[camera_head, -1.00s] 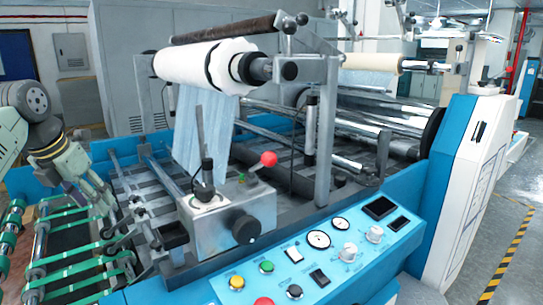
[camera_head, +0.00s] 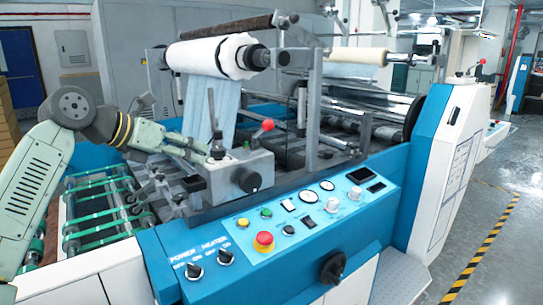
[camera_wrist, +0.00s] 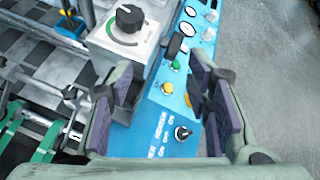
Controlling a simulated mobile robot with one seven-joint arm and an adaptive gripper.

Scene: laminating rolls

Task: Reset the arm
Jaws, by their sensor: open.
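My arm reaches in from the left in the head view, over the green-belted rollers. My gripper (camera_head: 192,148) is at its end, beside or behind the grey metal box (camera_head: 235,182) with the black knob; I cannot tell how far apart they are. In the wrist view my gripper (camera_wrist: 168,88) has its two dark-padded fingers spread wide, with nothing between them. Below and beyond the fingers is the blue control panel (camera_wrist: 150,128), with a yellow button (camera_wrist: 167,88), a green button (camera_wrist: 175,65) and a black rotary switch (camera_wrist: 182,133).
The laminating machine fills the middle, with a white film roll (camera_head: 210,57) above and a red ball-ended lever (camera_head: 267,125). A red emergency button (camera_head: 264,241) stands on the panel. Open floor (camera_head: 470,215) with a yellow-black stripe lies to the right.

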